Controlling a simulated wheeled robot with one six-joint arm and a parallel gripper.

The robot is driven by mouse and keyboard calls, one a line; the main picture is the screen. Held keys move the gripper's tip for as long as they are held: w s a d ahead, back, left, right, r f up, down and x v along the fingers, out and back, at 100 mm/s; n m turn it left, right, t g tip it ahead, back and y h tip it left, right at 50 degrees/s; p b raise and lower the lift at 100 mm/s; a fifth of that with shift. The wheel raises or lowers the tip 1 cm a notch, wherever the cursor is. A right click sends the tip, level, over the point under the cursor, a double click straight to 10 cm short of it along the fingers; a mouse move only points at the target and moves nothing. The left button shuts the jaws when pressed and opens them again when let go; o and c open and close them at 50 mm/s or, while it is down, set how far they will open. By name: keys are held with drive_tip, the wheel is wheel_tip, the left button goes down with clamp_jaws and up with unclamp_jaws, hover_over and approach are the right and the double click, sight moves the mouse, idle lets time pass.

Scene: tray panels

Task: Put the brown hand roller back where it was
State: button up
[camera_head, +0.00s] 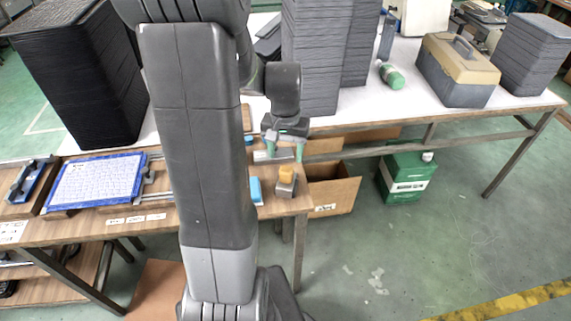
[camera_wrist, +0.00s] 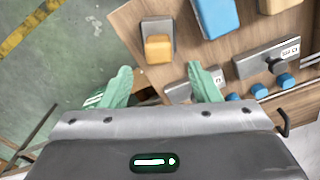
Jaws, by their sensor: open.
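A tan-brown block on a grey base (camera_head: 286,176) stands at the right end of the wooden worktop. It best fits the brown hand roller, though its shape is too small to be sure. In the wrist view the tan-brown block (camera_wrist: 158,48) lies just beyond the fingertips, roughly centred between them. My gripper (camera_head: 284,153) hangs above and behind it in the head view. In the wrist view my gripper (camera_wrist: 159,70) has its two green fingers wide apart with nothing between them.
A blue block (camera_wrist: 212,16) lies to the right of the tan-brown block. A grey labelled plate (camera_wrist: 262,60) with blue knobs is farther right. An open cardboard box (camera_head: 335,194) stands beside the worktop. A blue-framed panel (camera_head: 95,181) lies at left. Tall dark stacks stand behind.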

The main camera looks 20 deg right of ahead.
drive_tip(key=shift+r, duration=2.25)
drive_tip(key=o, duration=0.6)
drive_tip(key=shift+w+a+r+p, duration=0.15)
drive_tip(key=shift+a+p, duration=0.1)
drive_tip(key=shift+p, duration=0.15)
drive_tip(key=shift+c, duration=0.2)
drive_tip(key=o, duration=0.4)
drive_tip(key=w+a+r+n+p, duration=0.1)
drive_tip(key=a+n+p, duration=0.3)
drive_tip(key=a+p, duration=0.4)
drive_tip(key=shift+w+a, duration=0.6)
drive_tip(key=shift+w, duration=0.2)
drive_tip(key=shift+n, duration=0.3)
drive_tip(key=f+b, duration=0.4)
drive_tip(key=f, duration=0.1)
drive_tip(key=f+b, duration=0.3)
drive_tip(key=f, duration=0.2)
drive_tip(key=shift+a+f+b, duration=0.2)
drive_tip(key=shift+f+b, duration=0.05)
drive_tip(key=shift+b, duration=0.1)
drive_tip(key=shift+r, duration=0.2)
